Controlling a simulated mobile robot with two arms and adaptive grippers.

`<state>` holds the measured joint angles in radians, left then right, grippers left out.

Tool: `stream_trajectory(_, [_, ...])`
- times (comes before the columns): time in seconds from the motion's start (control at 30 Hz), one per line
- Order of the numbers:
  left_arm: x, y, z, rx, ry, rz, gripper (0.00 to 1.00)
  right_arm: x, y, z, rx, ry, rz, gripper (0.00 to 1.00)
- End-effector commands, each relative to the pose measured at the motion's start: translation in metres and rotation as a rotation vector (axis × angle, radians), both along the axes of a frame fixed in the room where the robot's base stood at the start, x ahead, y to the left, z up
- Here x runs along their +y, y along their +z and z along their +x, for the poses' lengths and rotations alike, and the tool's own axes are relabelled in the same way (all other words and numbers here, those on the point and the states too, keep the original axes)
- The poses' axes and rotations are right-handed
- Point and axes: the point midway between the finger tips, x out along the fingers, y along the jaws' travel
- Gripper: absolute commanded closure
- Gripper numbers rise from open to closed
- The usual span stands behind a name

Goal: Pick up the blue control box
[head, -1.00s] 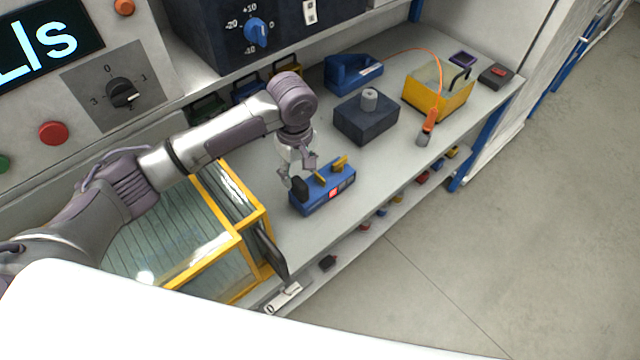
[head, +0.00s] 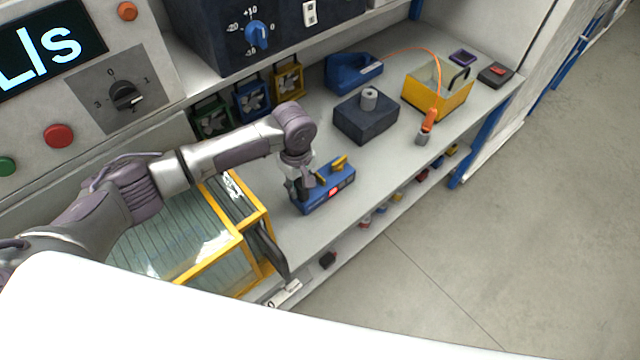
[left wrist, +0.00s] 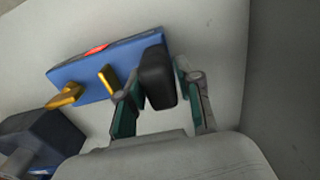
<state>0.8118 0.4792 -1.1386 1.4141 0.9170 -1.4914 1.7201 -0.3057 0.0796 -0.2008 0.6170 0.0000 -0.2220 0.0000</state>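The blue control box (head: 327,191) sits on the grey shelf, with yellow levers and a lit red patch. In the left wrist view the box (left wrist: 85,83) shows its yellow levers and a black knob (left wrist: 157,78) at its right end. My left gripper (head: 301,182) points down at the left end of the box. In the left wrist view its open fingers (left wrist: 160,95) stand on either side of the black knob, very close to it. I cannot tell whether they touch it. My right gripper is out of view.
A yellow-framed glass case (head: 240,240) stands left of the box. A dark block (head: 366,118), a blue device (head: 352,72) and a yellow bin (head: 438,92) with an orange cable are behind. The shelf (head: 385,165) right of the box is clear.

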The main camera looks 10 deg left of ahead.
Motion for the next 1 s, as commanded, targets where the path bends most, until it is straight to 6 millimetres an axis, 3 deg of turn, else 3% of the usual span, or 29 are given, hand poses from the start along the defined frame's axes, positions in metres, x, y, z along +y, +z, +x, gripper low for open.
stream_trajectory(0.03, [0.0, 0.0, 0.0, 0.0, 0.0, 0.0, 0.78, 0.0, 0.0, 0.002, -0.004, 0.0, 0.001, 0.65])
stream_trajectory(0.17, [0.0, 0.0, 0.0, 0.0, 0.0, 0.0, 1.0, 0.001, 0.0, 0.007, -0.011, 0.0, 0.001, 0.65])
stream_trajectory(0.73, [0.0, 0.004, 0.001, -0.002, 0.0, -0.002, 1.0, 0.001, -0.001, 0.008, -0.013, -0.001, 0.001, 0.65])
stream_trajectory(0.87, [-0.001, 0.014, 0.001, -0.004, 0.0, -0.003, 1.0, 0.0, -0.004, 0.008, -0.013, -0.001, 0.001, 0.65])
stream_trajectory(1.0, [-0.001, 0.037, 0.002, -0.006, 0.0, -0.004, 1.0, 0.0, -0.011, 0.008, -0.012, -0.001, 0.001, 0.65])
